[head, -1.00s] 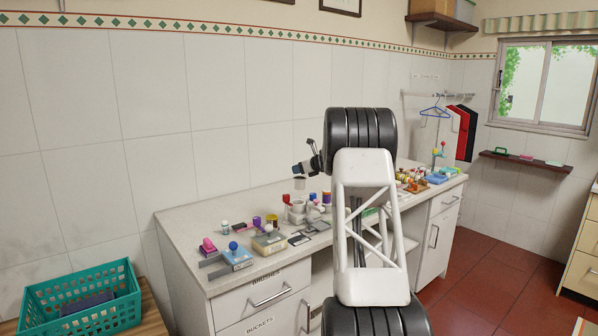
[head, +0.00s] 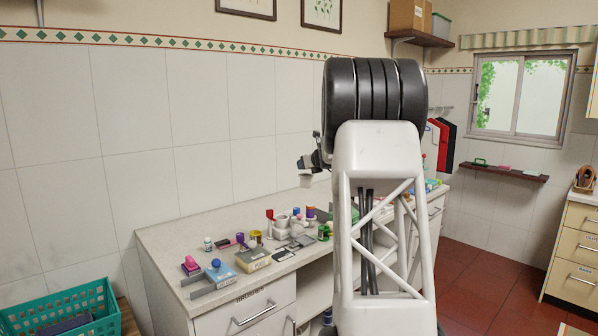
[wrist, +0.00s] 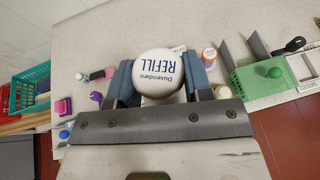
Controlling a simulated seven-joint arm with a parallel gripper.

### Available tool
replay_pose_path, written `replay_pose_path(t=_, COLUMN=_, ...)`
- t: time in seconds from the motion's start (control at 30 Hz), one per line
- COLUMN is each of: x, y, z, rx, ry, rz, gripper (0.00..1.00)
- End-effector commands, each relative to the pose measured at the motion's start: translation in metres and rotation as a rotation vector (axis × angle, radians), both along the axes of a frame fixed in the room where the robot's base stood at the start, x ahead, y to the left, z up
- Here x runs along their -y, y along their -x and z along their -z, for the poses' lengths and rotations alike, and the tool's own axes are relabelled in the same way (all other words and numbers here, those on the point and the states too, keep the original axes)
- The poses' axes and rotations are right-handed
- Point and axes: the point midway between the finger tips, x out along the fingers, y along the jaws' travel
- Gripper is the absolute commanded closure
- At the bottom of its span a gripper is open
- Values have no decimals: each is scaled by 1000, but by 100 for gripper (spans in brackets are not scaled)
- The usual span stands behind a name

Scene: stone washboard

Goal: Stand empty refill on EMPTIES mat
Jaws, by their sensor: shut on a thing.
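The refill (wrist: 158,72) is a white round-topped container whose top reads "Dusendaro REFILL". In the wrist view my gripper (wrist: 158,80) is shut on it, one blue-grey finger on each side. In the head view my gripper (head: 312,164) is over the counter near the wall, partly behind my arm. The pale refill (head: 306,181) shows under it, clear of the counter top. No mat with a readable EMPTIES label shows; several small dark and pale flat pieces (head: 283,254) lie on the counter, their lettering too small to read.
The counter (head: 165,240) carries a crowded cluster of cups, a boxed block (head: 252,260), a blue block (head: 218,275) and a pink item (head: 190,265). A teal basket (head: 65,310) stands at the lower left. A green holder with dark upright plates (wrist: 262,78) is right in the wrist view.

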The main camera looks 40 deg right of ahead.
Motion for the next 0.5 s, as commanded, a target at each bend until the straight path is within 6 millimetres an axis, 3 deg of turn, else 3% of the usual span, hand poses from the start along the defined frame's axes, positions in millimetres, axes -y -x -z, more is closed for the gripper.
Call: replay_pose_path(t=0.5, x=-9, y=90, z=-53, rx=2, ry=1, rz=206, gripper=77)
